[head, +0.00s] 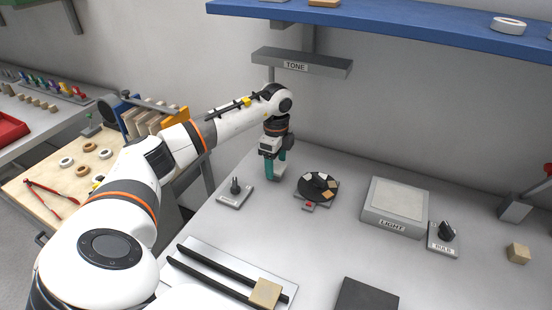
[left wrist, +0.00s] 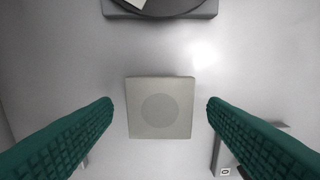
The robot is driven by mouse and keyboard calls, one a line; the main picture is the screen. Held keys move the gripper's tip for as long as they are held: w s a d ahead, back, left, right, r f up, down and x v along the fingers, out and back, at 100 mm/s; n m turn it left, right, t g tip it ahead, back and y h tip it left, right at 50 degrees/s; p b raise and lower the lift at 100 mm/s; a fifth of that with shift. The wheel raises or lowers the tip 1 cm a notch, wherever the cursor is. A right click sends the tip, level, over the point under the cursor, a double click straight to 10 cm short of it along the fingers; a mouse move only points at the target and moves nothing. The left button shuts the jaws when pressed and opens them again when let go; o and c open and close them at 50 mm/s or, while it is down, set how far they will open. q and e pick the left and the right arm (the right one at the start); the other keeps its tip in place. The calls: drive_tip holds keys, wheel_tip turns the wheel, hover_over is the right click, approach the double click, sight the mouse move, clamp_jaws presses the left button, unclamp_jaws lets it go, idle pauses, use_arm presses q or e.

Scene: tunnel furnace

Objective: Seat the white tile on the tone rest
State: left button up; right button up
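My left gripper (head: 276,168) points down at the back of the bench, under the sign marked TONE (head: 295,66). In the left wrist view its green fingers (left wrist: 160,105) are wide apart with nothing gripped. Between and below them lies a pale grey square piece with a round, darker centre (left wrist: 160,107); I cannot tell if it is the tone rest or a tile on it. A dark round turntable (head: 317,187) stands just right of the gripper, carrying pale and tan tiles, including a white one (head: 320,176). My right gripper is not in view.
A knob on a plate (head: 235,190) stands left of the gripper. The LIGHT box (head: 396,205) and BULB knob (head: 445,235) are to the right. Black rails (head: 215,272) with a tan tile (head: 265,292) lie in front. A blue shelf (head: 400,22) hangs above. Bench between is clear.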

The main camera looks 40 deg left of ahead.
use_arm(q)
wheel_tip(320, 180, up, 12)
drive_tip(key=shift+b, duration=0.35)
idle(0.4)
idle(0.3)
